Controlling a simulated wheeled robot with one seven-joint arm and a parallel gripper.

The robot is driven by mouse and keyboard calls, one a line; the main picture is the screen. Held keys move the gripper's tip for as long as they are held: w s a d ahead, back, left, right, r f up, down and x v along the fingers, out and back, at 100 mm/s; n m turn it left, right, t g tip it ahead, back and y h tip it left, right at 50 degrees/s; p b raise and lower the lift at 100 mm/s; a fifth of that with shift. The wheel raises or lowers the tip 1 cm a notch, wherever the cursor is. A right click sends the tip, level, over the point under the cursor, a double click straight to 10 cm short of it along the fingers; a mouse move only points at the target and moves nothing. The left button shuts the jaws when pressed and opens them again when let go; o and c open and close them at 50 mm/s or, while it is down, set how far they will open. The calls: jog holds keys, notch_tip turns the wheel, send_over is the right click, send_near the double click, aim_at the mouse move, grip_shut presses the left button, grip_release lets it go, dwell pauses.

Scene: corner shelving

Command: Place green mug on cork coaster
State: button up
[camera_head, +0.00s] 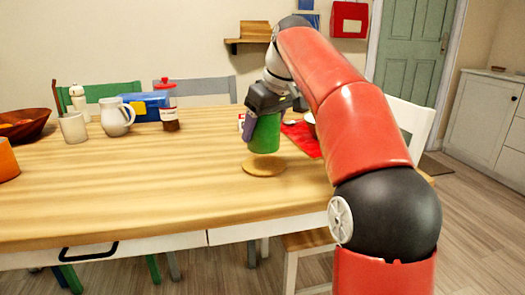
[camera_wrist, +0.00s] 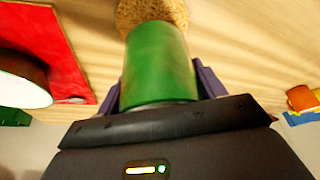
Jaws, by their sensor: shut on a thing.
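The green mug (camera_head: 265,134) is held in my gripper (camera_head: 270,125), upright, above the wooden table (camera_head: 110,190). The round cork coaster (camera_head: 264,166) lies on the table right below the mug, with a small gap seeming to show between them. In the wrist view the green mug (camera_wrist: 157,65) sits between the purple fingers (camera_wrist: 160,80), and part of the cork coaster (camera_wrist: 152,14) shows just beyond it. The mug hides the rest of the coaster there. Whether the mug touches the coaster is hard to tell.
A red mat (camera_head: 303,138) with a partly hidden dish lies right of the mug. The table's front middle is clear.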

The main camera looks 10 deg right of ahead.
aim_at(263, 139)
jog(key=shift+f+b, duration=0.7)
jog(key=shift+f, duration=1.15)
jog(key=shift+f, duration=0.15)
jog(key=o, duration=1.2)
jog(key=shift+c, duration=0.2)
jog(key=shift+s+r, duration=0.1)
jog(key=shift+r, duration=0.4)
jog(key=p+v, duration=0.4)
jog(key=v, duration=0.7)
